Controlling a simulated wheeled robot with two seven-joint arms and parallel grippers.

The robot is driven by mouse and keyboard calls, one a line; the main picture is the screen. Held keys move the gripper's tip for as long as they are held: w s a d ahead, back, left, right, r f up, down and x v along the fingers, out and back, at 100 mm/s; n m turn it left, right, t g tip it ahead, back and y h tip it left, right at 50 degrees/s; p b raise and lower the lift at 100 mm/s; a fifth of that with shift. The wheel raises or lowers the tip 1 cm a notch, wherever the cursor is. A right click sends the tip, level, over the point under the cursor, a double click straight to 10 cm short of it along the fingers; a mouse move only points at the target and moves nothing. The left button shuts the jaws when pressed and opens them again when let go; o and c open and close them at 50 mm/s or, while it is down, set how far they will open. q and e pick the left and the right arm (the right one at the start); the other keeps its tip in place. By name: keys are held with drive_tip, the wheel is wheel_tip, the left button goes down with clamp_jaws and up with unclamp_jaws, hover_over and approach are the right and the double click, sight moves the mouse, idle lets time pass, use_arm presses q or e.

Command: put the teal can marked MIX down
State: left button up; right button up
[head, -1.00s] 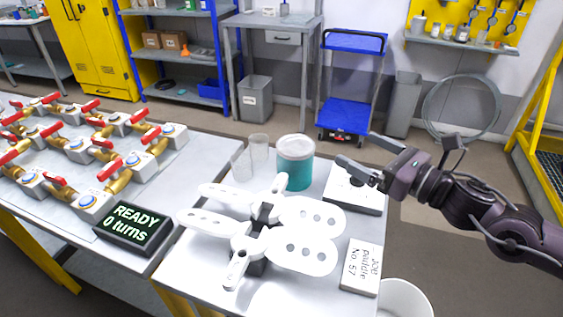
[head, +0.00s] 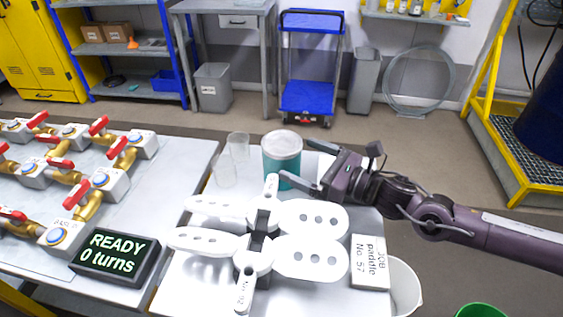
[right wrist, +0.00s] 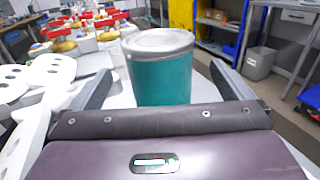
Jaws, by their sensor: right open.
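The teal can (head: 282,158) with a pale grey lid stands upright on the light grey table (head: 205,290), behind the white paddles. No MIX marking can be read on it. My right gripper (head: 294,160) reaches in from the right, open, with its fingertips at the can's right side. In the right wrist view the can (right wrist: 160,75) stands between the two spread fingers of the right gripper (right wrist: 161,85), with visible gaps on both sides. My left gripper is not in view.
White perforated paddles (head: 310,258) fill the table's middle. Two clear beakers (head: 238,147) stand left of the can. A READY display (head: 115,255) is at left.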

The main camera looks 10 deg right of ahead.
sight(282, 150)
drive_tip(key=shift+w+a, duration=0.3)
drive_tip(key=shift+a, duration=0.1)
drive_tip(key=p+x, duration=0.1)
drive_tip(key=x, duration=0.4)
drive_tip(key=shift+w, duration=0.1)
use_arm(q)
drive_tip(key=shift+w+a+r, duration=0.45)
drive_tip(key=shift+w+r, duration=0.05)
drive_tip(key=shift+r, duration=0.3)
use_arm(e)
drive_tip(key=c, duration=1.2)
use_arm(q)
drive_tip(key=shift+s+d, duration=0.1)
use_arm(e)
drive_tip(key=shift+c, duration=1)
drive_tip(key=shift+r, duration=0.15)
